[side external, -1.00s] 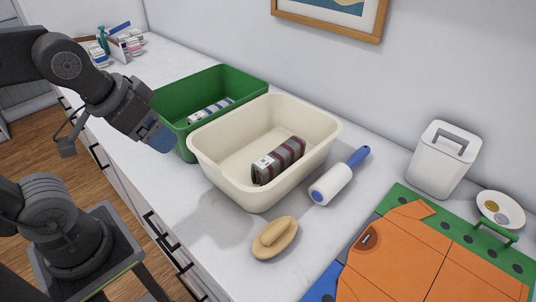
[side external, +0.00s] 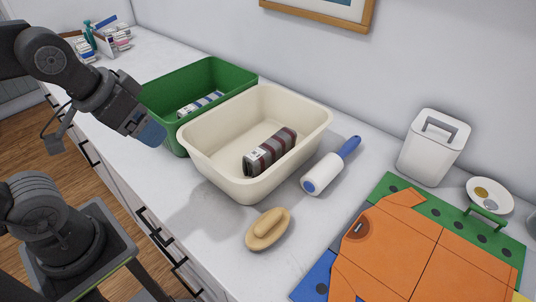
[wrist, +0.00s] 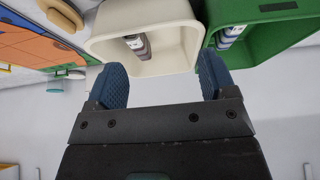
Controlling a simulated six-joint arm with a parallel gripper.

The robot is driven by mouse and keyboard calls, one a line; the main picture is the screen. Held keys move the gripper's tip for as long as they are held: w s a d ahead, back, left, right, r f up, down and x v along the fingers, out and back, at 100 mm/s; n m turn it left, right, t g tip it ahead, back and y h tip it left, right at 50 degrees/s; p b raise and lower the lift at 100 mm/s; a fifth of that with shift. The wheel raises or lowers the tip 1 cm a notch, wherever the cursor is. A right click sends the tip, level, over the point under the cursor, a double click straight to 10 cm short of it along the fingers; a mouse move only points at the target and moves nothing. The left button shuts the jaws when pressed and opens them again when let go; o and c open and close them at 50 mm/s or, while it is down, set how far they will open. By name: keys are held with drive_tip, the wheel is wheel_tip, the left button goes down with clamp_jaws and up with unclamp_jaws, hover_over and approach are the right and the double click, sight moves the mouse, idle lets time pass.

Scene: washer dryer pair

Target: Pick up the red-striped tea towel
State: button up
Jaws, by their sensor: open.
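The red-striped tea towel (side external: 271,151) is a dark rolled bundle with red and grey stripes and a pale label at one end. It lies inside the cream tub (side external: 213,166), and it also shows in the wrist view (wrist: 138,46). My gripper (side external: 150,132) is open and empty, to the left of the cream tub and by the near side of the green tub. In the wrist view its two blue fingertips (wrist: 162,78) are spread apart, with the towel beyond them.
The green tub (side external: 163,106) beside the cream one holds a blue-striped bundle (side external: 200,104). A lint roller (side external: 325,172) and a wooden brush (side external: 267,229) lie near the cream tub. A white canister (side external: 432,150) and orange-green folding board (side external: 400,240) are at right.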

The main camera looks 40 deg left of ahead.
idle(0.6)
drive_tip(key=g, duration=0.6)
hover_over(271, 152)
drive_tip(key=w+a, duration=0.2)
wheel_tip(271, 152, down, 4)
wheel_tip(271, 152, down, 14)
drive_tip(key=shift+r, duration=0.15)
drive_tip(key=c, duration=0.8)
drive_tip(key=shift+r, duration=0.2)
